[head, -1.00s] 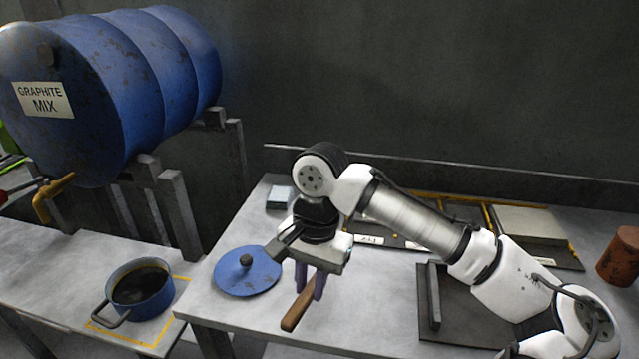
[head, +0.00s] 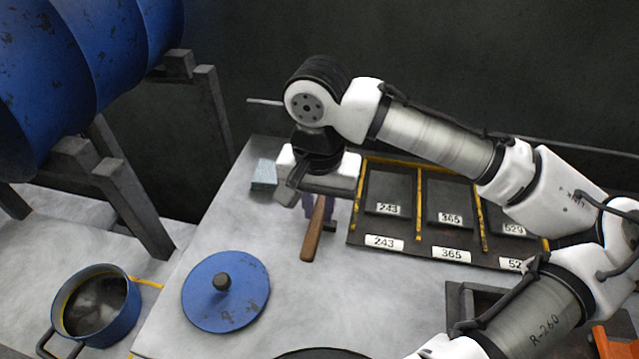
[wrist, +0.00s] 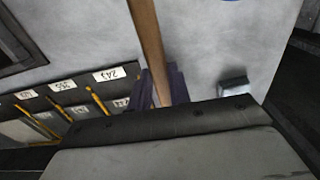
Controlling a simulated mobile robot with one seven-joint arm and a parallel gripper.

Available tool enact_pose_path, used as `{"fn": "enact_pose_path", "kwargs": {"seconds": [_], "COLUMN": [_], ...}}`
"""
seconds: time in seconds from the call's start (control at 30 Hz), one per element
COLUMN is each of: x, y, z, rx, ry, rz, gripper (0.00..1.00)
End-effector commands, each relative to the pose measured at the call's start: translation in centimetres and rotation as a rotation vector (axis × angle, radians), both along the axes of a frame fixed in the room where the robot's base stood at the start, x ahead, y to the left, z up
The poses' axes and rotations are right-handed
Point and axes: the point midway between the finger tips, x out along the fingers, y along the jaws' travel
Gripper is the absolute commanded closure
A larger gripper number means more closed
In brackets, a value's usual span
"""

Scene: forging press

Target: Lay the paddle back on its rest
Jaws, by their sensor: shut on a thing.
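The paddle shows as a brown wooden handle (head: 313,232) in the head view, angled down from my gripper (head: 320,211). My gripper is shut on it, its dark purple fingers on either side. In the wrist view the handle (wrist: 147,35) runs from the top edge down between the fingers of my gripper (wrist: 163,88). The paddle's other end is hidden by the gripper body. A dark frame (head: 453,300) on the bench at lower right, partly behind my arm, may be the rest; I cannot tell for sure.
A dark rack with yellow dividers and numbered labels (head: 384,242) lies right of the gripper. A blue lid (head: 240,300) lies on the bench, left of the handle. A blue pot (head: 124,322) stands at lower left. A small grey block (head: 263,174) sits behind.

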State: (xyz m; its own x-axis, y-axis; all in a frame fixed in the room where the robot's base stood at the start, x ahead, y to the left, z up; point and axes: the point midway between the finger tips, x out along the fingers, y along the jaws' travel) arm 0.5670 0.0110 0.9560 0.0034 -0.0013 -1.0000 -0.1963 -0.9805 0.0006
Motion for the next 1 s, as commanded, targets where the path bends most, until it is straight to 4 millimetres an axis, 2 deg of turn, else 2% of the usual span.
{"fn": "enact_pose_path", "kwargs": {"seconds": [0.17,0.67,1.0], "x": [0.6,5.4,5.4], "y": [-0.1,-1.1,-1.1], "z": [-0.7,-3.9,-5.7], "rx": [0.000,-0.001,0.001], "ry": [-0.001,-0.001,-0.001], "rz": [0.002,0.000,0.002], "gripper": [1.00,1.00,1.00]}}
